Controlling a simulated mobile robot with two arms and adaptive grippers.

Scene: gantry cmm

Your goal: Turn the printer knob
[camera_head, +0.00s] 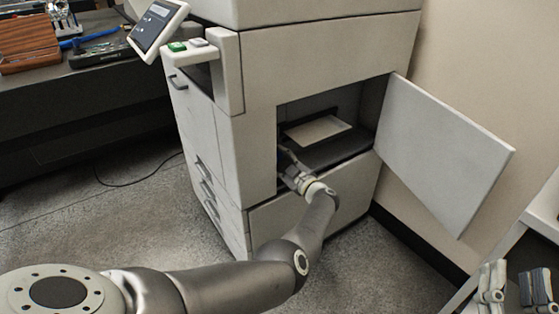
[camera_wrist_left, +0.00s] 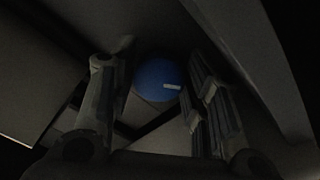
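The printer (camera_head: 320,50) stands against the wall with its side door (camera_head: 440,150) swung open to the right. My left gripper (camera_head: 287,158) reaches into the opening, near its left edge. In the left wrist view the blue round knob (camera_wrist_left: 154,72) with a small white mark sits in the dark interior. My left gripper (camera_wrist_left: 158,85) is open, with one finger to each side of the knob; I cannot tell whether either finger touches it. The knob is hidden in the head view. My right gripper (camera_head: 512,287) is open and empty at the bottom right.
A pale sheet or tray (camera_head: 318,131) lies inside the opening. A control screen (camera_head: 158,25) and a green button (camera_head: 178,46) are at the printer's upper left. A dark bench (camera_head: 75,115) stands at left. The floor (camera_head: 110,225) before the printer is mostly clear, with a cable.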

